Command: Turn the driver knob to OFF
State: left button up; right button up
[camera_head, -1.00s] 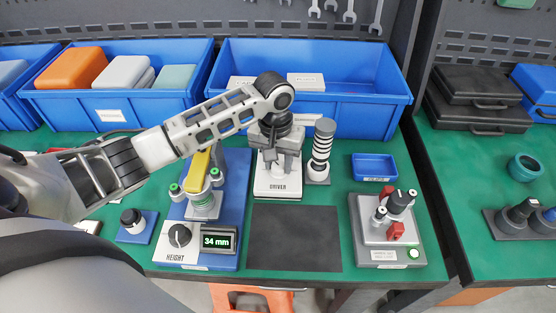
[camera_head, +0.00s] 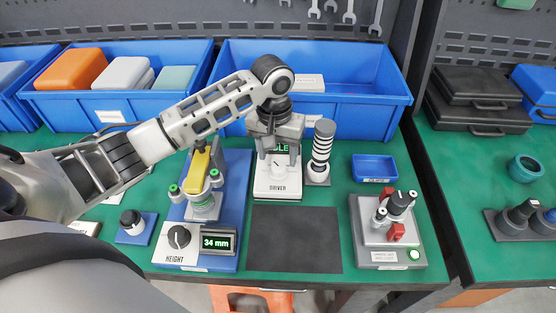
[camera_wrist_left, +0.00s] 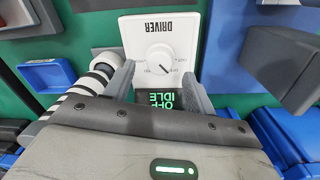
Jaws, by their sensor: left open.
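The driver box (camera_head: 277,188) is white, with "DRIVER" on its front; it stands on the green bench, centre of the head view. Its round white knob (camera_head: 278,170) shows below my left gripper (camera_head: 278,156). In the left wrist view the knob (camera_wrist_left: 160,58) is clear, its dark pointer line toward the lower right, near small lettering too fine to read. The green display (camera_wrist_left: 165,100) shows "OFF" and "IDLE", upside down there. My left gripper's two fingers (camera_wrist_left: 160,85) are apart, with nothing between them, above the box and clear of the knob. My right gripper is not seen.
A striped black-and-white cylinder (camera_head: 322,150) stands close to the right of the driver box. The blue height station (camera_head: 240,195), reading 34 mm, is on the left. A large blue bin (camera_head: 350,100) stands behind. A dark mat (camera_head: 295,238) lies clear in front.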

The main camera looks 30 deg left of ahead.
aim_at(275, 165)
pick_arm(q)
notch_tip(275, 165, up, 13)
jog(key=shift+a, duration=0.25)
jog(key=shift+f, duration=0.15)
